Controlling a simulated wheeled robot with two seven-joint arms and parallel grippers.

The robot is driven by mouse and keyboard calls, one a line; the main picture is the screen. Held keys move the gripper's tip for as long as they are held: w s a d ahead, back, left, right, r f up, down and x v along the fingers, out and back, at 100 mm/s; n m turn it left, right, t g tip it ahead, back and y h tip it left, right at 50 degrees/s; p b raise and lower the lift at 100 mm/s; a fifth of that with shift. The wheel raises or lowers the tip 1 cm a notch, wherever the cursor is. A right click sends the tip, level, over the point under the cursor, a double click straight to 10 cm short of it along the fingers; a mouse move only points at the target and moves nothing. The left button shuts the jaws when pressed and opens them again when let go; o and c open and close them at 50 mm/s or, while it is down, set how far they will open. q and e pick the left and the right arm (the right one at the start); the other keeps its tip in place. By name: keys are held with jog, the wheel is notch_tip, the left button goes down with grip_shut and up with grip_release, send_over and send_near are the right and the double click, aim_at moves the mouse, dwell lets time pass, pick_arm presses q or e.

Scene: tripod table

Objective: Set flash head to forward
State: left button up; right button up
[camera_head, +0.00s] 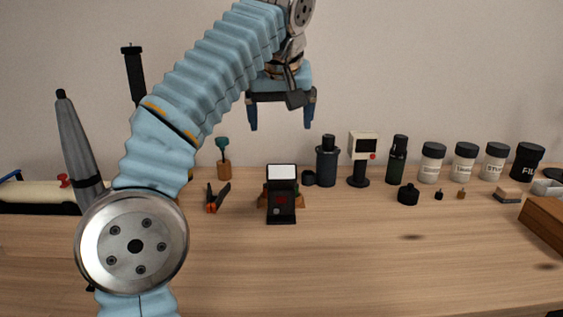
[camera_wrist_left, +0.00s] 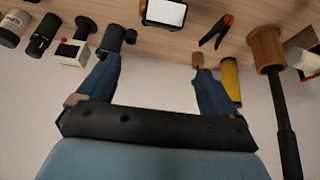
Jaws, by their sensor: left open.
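The flash (camera_head: 281,200) stands upright on the wooden table, a black body with a white head panel on top. In the left wrist view its white panel (camera_wrist_left: 165,12) shows at the top edge, and the body is mostly cut off. My left gripper (camera_head: 282,122) is open and empty, fingers pointing down, above and behind the flash in the head view and apart from it. In the left wrist view the two blue fingers of the left gripper (camera_wrist_left: 150,78) are spread wide with nothing between them. My right gripper is not in view.
An orange-black clamp (camera_head: 217,197) lies left of the flash. A dark bottle (camera_head: 327,163), a white-headed device (camera_head: 361,155) and several jars (camera_head: 432,162) stand to the right. A wooden box (camera_head: 545,222) is at the far right. The front table middle is clear.

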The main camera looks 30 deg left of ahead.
aim_at(282, 165)
pick_arm(q)
jog(key=shift+g, duration=0.6)
jog(key=x, duration=0.4)
jog(key=s+d+x, duration=0.1)
jog(key=x, duration=0.4)
jog(key=f+x, duration=0.1)
jog(key=x, duration=0.3)
jog(key=shift+s+d+f, duration=0.2)
jog(key=shift+d, duration=0.15)
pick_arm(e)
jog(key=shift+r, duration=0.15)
